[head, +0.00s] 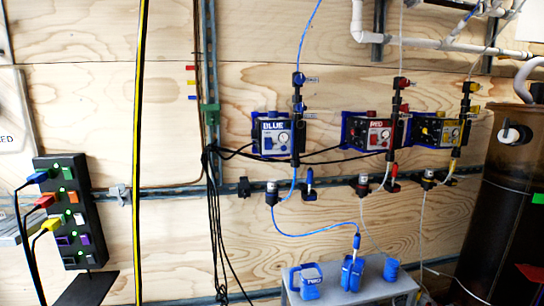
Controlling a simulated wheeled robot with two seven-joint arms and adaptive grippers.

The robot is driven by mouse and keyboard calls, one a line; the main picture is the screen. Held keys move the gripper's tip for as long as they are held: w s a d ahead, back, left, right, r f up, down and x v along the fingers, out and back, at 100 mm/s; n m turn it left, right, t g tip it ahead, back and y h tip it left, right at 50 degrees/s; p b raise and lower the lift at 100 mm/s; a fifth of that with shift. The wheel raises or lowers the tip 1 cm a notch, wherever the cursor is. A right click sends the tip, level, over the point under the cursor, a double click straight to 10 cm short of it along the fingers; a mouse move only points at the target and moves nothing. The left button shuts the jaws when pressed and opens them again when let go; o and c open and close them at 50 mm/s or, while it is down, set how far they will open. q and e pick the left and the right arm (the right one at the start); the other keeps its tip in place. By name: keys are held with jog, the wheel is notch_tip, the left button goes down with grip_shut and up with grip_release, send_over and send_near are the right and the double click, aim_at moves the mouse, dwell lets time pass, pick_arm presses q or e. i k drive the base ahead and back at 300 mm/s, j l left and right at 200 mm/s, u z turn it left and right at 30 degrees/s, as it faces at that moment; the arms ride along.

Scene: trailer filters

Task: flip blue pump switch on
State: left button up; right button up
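The blue pump (272,136) is a box with a blue frame and a "BLUE" label, mounted on the plywood wall near the middle. Small round parts show on its face, too small to read as switches. A black power strip (84,215) hangs at the left with several small switches, some showing green lights. A blue plug (37,178) sits at its top left, with a green-lit switch (53,168) beside it. I cannot tell that switch's exact position. Neither of my grippers is in view.
A red plug (46,200) and a yellow plug (51,225) sit below the blue one. The red pump (368,133) and yellow pump (437,131) are right of the blue pump. A grey stand (350,289) holds blue parts. A dark barrel (505,190) stands at right.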

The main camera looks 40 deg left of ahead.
aim_at(267, 141)
jog(key=u, duration=0.35)
jog(key=j+u, duration=0.15)
jog(key=u, duration=0.5)
jog(key=i, duration=0.05)
